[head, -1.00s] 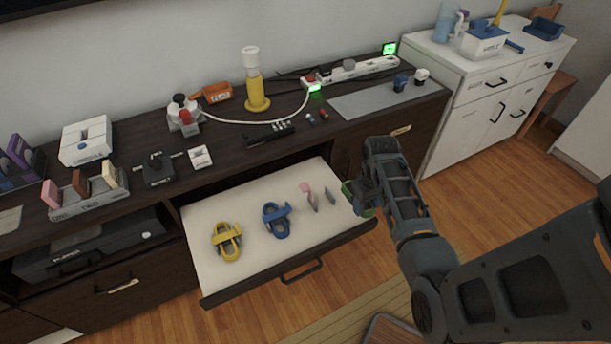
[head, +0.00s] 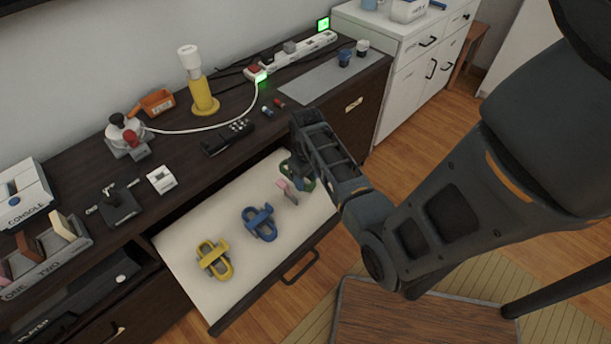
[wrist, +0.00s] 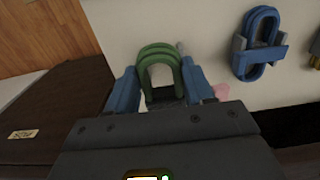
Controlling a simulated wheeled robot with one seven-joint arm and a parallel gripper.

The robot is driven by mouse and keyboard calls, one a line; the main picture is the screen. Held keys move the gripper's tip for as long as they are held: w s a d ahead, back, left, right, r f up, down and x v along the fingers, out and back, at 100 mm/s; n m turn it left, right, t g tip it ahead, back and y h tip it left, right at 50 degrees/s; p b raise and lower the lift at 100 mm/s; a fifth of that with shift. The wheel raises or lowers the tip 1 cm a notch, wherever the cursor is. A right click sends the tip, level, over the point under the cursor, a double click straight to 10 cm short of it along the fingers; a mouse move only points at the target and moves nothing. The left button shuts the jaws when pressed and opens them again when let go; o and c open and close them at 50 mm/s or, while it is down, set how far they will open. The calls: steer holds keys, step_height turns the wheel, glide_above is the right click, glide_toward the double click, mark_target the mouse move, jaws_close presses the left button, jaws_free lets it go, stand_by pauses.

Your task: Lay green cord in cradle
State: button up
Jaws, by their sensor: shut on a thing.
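My gripper (wrist: 162,88) is shut on the green cord (wrist: 158,58), a looped bundle between its blue fingers. In the head view the green cord (head: 309,184) shows partly behind my gripper, over the right end of the open drawer's white floor (head: 190,240). The cradle is mostly hidden; a small grey post (wrist: 181,47) beside the cord may be part of it. A pink piece (head: 284,186) is just left of my gripper. I cannot tell whether the cord touches the cradle or floor.
A blue cord (head: 259,223) and a yellow cord (head: 214,260) sit in the drawer to the left. The dark cabinet top (head: 232,165) above the drawer holds a power strip (head: 300,52), a yellow lamp (head: 203,95) and small devices.

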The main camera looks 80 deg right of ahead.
steer(key=b, duration=0.4)
glide_above(309, 202)
steer(key=shift+w+d+f, duration=0.1)
steer(key=shift+w+f, duration=0.1)
steer(key=shift+f, duration=1.5)
steer(key=shift+w+f, duration=0.2)
steer(key=shift+f, duration=1.45)
steer(key=shift+s+a+f+b, duration=0.1)
steer(key=shift+s+f+b, duration=0.1)
steer(key=shift+f+b, duration=0.3)
steer(key=shift+s+a+f+b, duration=0.15)
steer(key=shift+f+b, duration=0.1)
steer(key=shift+f, duration=0.3)
steer(key=shift+d+f, duration=0.1)
steer(key=shift+f, duration=0.1)
steer(key=shift+s, duration=0.1)
steer(key=o, duration=1)
steer(key=shift+c, duration=0.2)
steer(key=shift+o, duration=0.8)
steer(key=r, duration=0.3)
steer(key=w+r, duration=0.1)
steer(key=r, duration=0.3)
steer(key=w+d+r, duration=0.1)
steer(key=r, duration=0.2)
steer(key=shift+w+d+r, duration=0.1)
steer(key=shift+r, duration=0.25)
steer(key=shift+p, duration=0.3)
